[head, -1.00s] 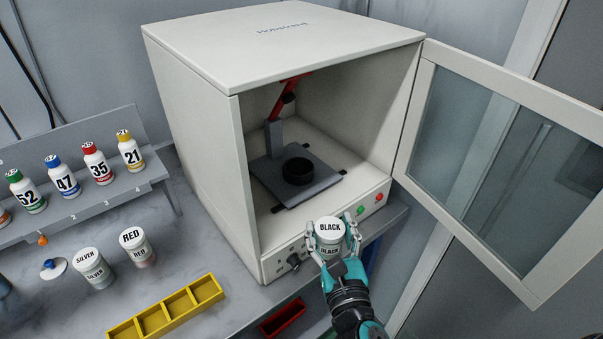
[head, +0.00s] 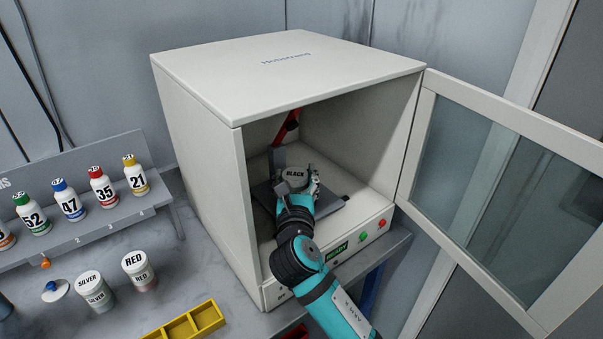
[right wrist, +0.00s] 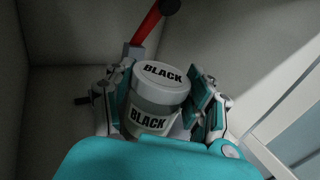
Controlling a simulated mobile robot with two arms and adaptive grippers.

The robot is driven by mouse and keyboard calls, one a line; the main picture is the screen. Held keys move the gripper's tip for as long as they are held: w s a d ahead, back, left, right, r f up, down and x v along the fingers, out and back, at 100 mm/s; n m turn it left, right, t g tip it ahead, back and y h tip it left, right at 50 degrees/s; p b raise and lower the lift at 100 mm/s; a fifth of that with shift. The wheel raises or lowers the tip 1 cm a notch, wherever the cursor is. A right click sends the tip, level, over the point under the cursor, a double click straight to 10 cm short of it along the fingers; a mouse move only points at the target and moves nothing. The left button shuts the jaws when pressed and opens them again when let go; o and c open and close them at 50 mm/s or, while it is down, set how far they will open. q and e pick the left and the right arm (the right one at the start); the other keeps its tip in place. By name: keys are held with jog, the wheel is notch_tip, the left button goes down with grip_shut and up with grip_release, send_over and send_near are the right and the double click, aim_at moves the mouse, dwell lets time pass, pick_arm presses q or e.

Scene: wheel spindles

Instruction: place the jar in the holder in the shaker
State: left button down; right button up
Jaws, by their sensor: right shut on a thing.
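The jar (head: 295,173) is white with a lid marked BLACK. It is inside the open shaker (head: 197,130), a white cabinet. My right gripper (head: 297,185) is shut on the jar; in the right wrist view the jar (right wrist: 158,98) sits upright between its fingers. The jar is over the grey plate (head: 330,204) where the black round holder stood in the earlier view. The holder is now hidden behind the jar and gripper, so I cannot tell whether the jar touches it. A red clamp arm (head: 286,127) rises behind the jar. My left gripper is not in view.
The shaker's glass door (head: 480,190) stands open to the right. Jars marked SILVER (head: 95,291) and RED (head: 139,270), a yellow tray (head: 190,325) and a rack of numbered bottles (head: 104,187) are at the left. The shaker's side walls and roof surround my gripper.

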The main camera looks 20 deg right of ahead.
jog(key=shift+w+d+f+p, duration=0.15)
jog(key=shift+w+d+f, duration=0.5)
jog(key=shift+w, duration=0.55)
jog(key=shift+w+d+f+p, duration=0.15)
jog(key=shift+w+d+f, duration=0.5)
jog(key=shift+w, duration=0.55)
jog(key=shift+w+d+f+p, duration=0.15)
jog(key=shift+w+d+f, duration=0.3)
jog(key=shift+w+f, duration=0.55)
jog(key=shift+w, duration=0.2)
jog(key=o, duration=1.4)
jog(key=shift+c, duration=0.2)
jog(key=shift+r, duration=0.15)
jog(key=b+v, duration=0.1)
jog(key=v, duration=1.1)
jog(key=shift+r, duration=0.1)
